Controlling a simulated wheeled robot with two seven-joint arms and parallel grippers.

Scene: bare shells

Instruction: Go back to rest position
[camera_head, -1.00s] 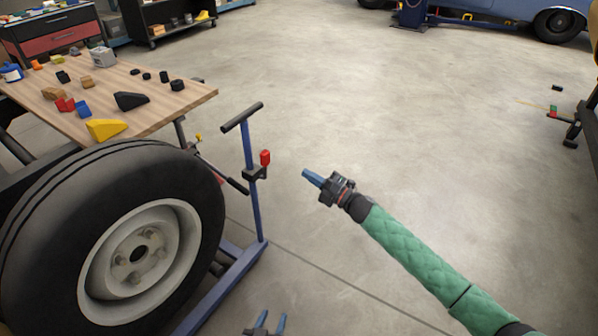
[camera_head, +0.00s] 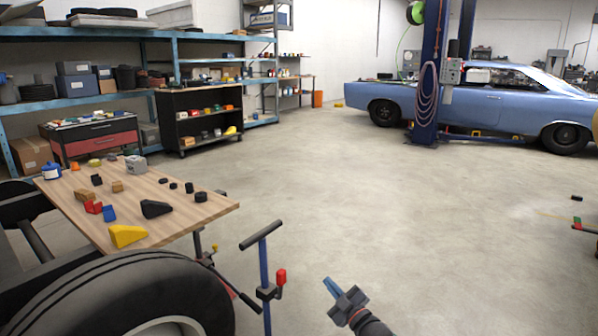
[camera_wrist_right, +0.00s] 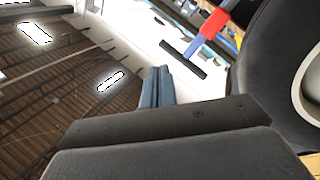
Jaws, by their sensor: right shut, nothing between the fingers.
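My right gripper (camera_head: 331,287) shows at the bottom centre of the head view, low over the bare floor. Its blue fingers are together with nothing between them. In the right wrist view the shut blue fingers (camera_wrist_right: 158,86) also show, empty. Most of my right arm is below the head view's edge. My left gripper is outside both current views.
A wheel (camera_head: 130,295) and a blue stand with a T-handle (camera_head: 262,236) are left of my right gripper. A wooden table (camera_head: 188,222) holds several blocks. A blue car (camera_head: 490,105) stands at the back right. The central floor (camera_head: 390,200) is clear.

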